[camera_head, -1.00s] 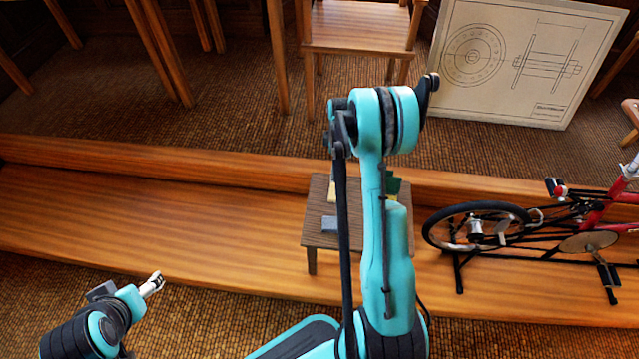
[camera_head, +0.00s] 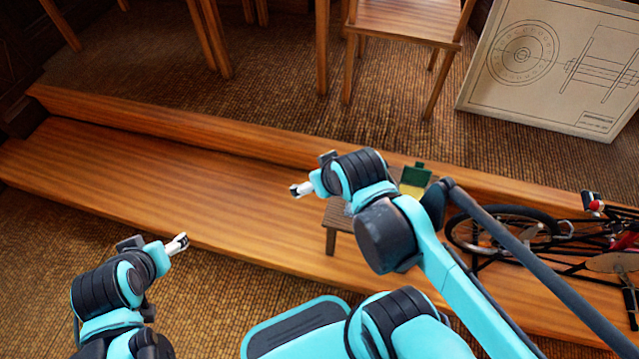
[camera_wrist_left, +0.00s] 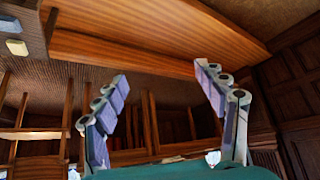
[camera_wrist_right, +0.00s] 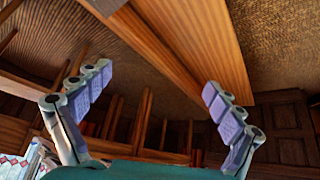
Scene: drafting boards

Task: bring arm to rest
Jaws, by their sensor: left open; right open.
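My right arm reaches in from the lower right in the head view, and its gripper (camera_head: 301,189) points left above the wooden step, beside a small stool. In the right wrist view its fingers (camera_wrist_right: 152,98) are spread wide with nothing between them. My left gripper (camera_head: 177,244) is at the lower left, above the carpet near the step's front edge. In the left wrist view its fingers (camera_wrist_left: 164,98) are also spread and empty. The two grippers are well apart.
The small wooden stool (camera_head: 338,216) is partly hidden behind my right arm; a green and yellow item (camera_head: 415,178) shows on it. A bicycle (camera_head: 500,235) stands at the right. A drawing board (camera_head: 540,75) and a chair (camera_head: 408,22) stand behind the wooden step (camera_head: 150,175). The step's left part is clear.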

